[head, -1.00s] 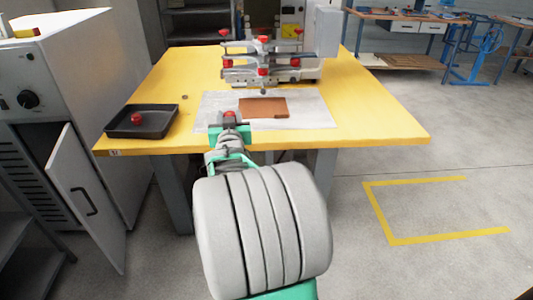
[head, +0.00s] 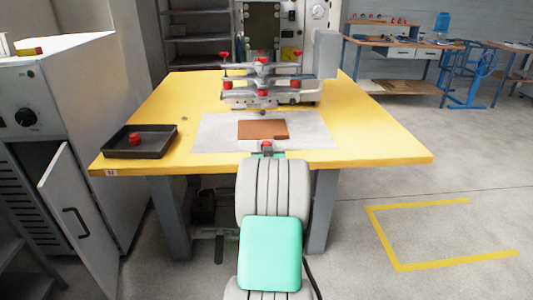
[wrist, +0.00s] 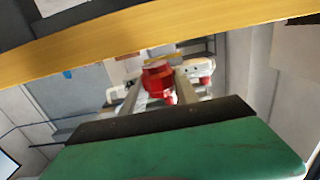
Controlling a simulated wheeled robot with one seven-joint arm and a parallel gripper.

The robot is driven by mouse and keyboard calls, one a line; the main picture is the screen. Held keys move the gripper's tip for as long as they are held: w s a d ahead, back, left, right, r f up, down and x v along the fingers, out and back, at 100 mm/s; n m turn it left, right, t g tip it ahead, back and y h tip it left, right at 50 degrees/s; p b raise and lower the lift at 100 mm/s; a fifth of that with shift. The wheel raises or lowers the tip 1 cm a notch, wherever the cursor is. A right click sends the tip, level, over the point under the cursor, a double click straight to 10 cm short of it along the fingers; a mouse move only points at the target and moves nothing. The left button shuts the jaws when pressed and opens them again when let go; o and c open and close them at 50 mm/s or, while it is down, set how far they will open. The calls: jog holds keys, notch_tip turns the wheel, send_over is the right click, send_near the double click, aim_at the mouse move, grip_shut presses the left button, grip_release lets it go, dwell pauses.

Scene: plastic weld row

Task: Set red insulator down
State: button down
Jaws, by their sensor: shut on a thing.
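My gripper (head: 267,151) is at the front edge of the yellow table, in front of the brown plate in the head view. It is shut on a red insulator (head: 266,144), whose top just shows there. In the wrist view the red insulator (wrist: 157,79) sits between the two fingers of my gripper (wrist: 158,88). Its underside and its height over the table cannot be told. Another red piece (head: 134,138) lies in the black tray at the left of the table.
The black tray (head: 118,152) stands at the table's left. The brown plate (head: 262,130) lies on a white sheet (head: 215,138), with the welding machine (head: 262,88) behind. The yellow table (head: 375,145) is clear at its right. A cabinet door (head: 85,205) stands open at left.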

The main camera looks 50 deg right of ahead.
jog(key=shift+a+f, duration=0.1)
jog(key=shift+f, duration=0.85)
jog(key=shift+f, duration=0.2)
jog(key=c, duration=0.9)
grip_release()
jog(key=shift+r, duration=0.15)
